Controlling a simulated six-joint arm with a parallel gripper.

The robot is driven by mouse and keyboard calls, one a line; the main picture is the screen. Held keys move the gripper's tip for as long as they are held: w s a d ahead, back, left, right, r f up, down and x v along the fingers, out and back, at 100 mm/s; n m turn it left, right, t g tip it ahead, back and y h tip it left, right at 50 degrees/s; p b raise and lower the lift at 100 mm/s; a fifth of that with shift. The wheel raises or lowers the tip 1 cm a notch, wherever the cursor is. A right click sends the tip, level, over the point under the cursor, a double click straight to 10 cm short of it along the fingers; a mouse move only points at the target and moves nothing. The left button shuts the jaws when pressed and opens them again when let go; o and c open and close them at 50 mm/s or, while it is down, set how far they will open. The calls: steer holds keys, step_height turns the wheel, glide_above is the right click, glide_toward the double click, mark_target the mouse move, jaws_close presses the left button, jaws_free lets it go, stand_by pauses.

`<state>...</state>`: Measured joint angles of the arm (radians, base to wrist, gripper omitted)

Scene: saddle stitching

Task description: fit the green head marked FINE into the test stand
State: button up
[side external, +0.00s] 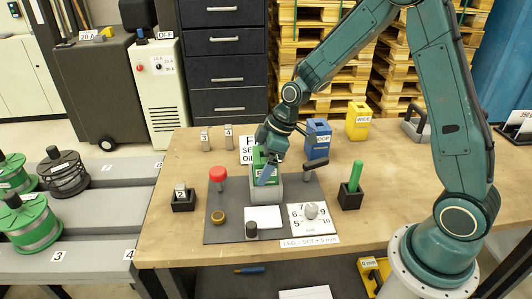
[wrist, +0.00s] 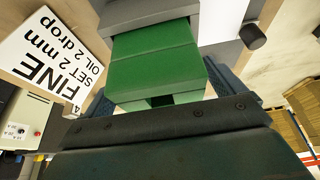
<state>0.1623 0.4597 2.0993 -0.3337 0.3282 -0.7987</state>
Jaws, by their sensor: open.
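The green head (side external: 258,160) sits upright at the grey test stand (side external: 268,191), with its lower end in or against the stand's top. I cannot tell how deep it sits, and its label is too small to read. In the wrist view the green head (wrist: 160,62) meets the grey stand (wrist: 150,12). My gripper (side external: 268,168) is around the upper part of the head, with a blue finger in front of it. In the wrist view my gripper (wrist: 165,100) is open, with a finger on each side of the head.
A red knob (side external: 218,174), a dial plate (side external: 310,218) and a white pad (side external: 263,217) surround the stand on the dark mat (side external: 222,234). Behind are a blue head (side external: 318,138), a yellow head (side external: 358,120) and a FINE sign (wrist: 42,62). A black holder (side external: 350,201) stands right.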

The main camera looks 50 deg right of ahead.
steer(key=shift+r, duration=0.1)
steer(key=v, duration=1.2)
stand_by(0.6)
steer(key=s+a+r+m+t+h, duration=0.1)
steer(key=s+r+m, duration=0.3)
steer(key=s, duration=0.7)
steer(key=s+a+r+m+t+h, duration=0.1)
steer(key=s+r+m, duration=0.3)
steer(key=s, duration=0.7)
steer(key=shift+s+r+m+h, duration=0.15)
steer(key=shift+s+m+h, duration=0.1)
steer(key=shift+m+h, duration=0.3)
